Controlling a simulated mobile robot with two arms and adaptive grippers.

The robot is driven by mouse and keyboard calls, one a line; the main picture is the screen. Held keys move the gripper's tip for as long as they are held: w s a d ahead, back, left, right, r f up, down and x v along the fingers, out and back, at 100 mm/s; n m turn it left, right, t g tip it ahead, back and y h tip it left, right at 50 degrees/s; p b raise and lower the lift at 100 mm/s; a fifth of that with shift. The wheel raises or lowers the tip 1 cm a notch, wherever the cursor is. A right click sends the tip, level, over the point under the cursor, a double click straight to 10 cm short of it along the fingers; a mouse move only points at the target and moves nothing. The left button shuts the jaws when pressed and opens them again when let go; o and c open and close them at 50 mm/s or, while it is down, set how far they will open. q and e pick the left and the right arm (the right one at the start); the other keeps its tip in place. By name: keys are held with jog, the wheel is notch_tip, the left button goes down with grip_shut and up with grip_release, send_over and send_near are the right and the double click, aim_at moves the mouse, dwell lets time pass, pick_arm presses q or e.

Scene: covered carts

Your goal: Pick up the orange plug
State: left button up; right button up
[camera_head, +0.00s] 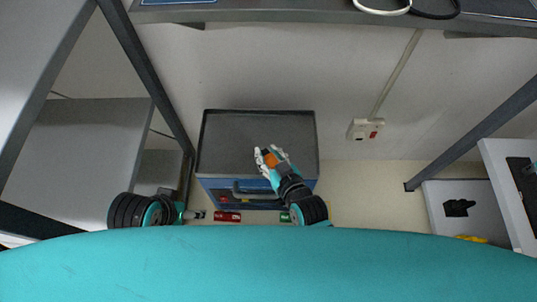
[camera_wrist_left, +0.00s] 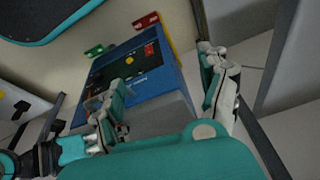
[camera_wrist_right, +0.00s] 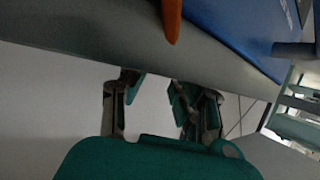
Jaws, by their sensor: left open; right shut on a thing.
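The orange plug (camera_head: 270,160) shows between the fingers of my right gripper (camera_head: 268,153), above the grey top of a blue case. My right gripper is shut on it. In the right wrist view, a tapered orange piece (camera_wrist_right: 172,20) shows at the top edge, its upper part cut off by the frame; the fingers of that gripper (camera_wrist_right: 158,85) are below it. My left gripper (camera_head: 198,214) is low in the head view, left of the case. In the left wrist view its fingers (camera_wrist_left: 160,78) are apart, with nothing seen between them.
The blue case (camera_head: 215,152) with a dark handle stands near the wall. Grey shelving stands left; a shelf edge crosses above.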

grip_shut()
